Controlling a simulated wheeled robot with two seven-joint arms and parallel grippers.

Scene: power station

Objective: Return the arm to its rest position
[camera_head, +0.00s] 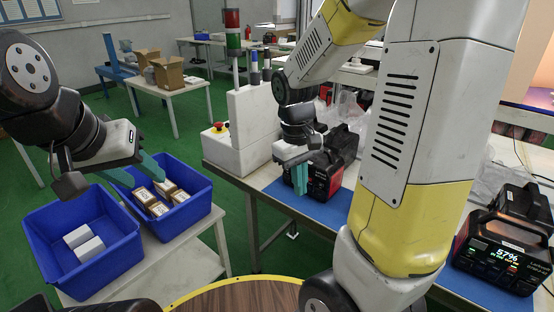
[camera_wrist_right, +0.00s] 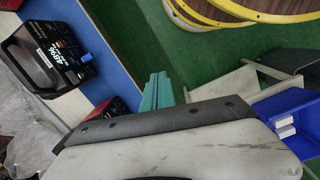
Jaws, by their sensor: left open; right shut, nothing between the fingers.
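My right gripper (camera_head: 301,178) has its teal fingers pointing down and closed together. It is empty, in front of a red and black power station (camera_head: 328,176) on the blue mat (camera_head: 267,187). The same closed fingers show in the right wrist view (camera_wrist_right: 157,92). My left gripper (camera_head: 136,171) is at the left, above the blue bins, with its teal fingers apart and nothing between them. My right arm covers part of the table and whatever lies behind it.
A blue bin (camera_head: 47,242) holds white boxes, and another blue bin (camera_head: 202,178) holds several brown-and-white boxes. A second power station (camera_head: 500,250) with a lit display stands at the right. A signal tower (camera_head: 233,38) and a round wooden top (camera_head: 230,298) are nearby.

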